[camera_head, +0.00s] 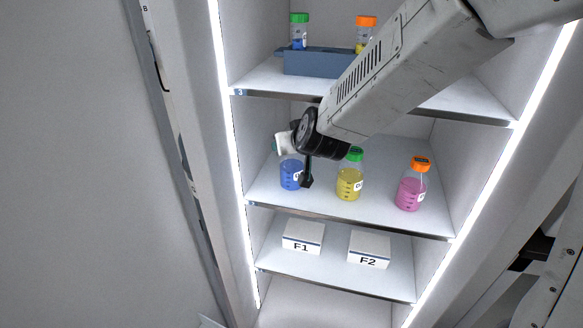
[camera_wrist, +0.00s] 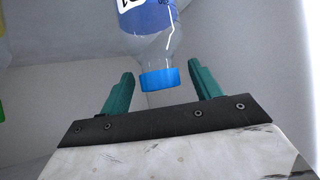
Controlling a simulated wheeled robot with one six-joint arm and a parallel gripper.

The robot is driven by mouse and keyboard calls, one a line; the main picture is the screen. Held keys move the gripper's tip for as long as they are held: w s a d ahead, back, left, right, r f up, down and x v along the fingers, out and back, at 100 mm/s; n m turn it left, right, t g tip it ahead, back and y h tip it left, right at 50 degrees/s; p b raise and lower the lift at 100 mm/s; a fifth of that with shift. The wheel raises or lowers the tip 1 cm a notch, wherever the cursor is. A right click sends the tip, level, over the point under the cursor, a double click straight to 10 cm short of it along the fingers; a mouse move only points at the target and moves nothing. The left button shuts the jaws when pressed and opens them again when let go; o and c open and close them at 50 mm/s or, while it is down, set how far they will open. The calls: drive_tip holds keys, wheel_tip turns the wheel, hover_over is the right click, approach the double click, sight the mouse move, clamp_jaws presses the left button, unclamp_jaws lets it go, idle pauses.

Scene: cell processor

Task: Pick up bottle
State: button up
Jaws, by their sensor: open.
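A bottle with blue liquid (camera_head: 291,173) stands at the left of the middle shelf. In the wrist view its blue cap (camera_wrist: 160,79) and clear neck show, with the blue body (camera_wrist: 152,18) running off the top edge. My gripper (camera_wrist: 162,76) is open, its two green fingers on either side of the cap, with a visible gap on each side. In the head view my gripper (camera_head: 281,145) is at the top of this bottle, and my wrist hides the cap and part of the bottle.
A yellow bottle (camera_head: 349,184) and a pink bottle (camera_head: 411,193) stand to the right on the same shelf. Above is a blue rack (camera_head: 310,63) with capped bottles. Below are white boxes F1 (camera_head: 303,237) and F2 (camera_head: 369,249). Cabinet walls flank the shelves.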

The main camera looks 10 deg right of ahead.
drive_tip(key=shift+x, duration=1)
clamp_jaws()
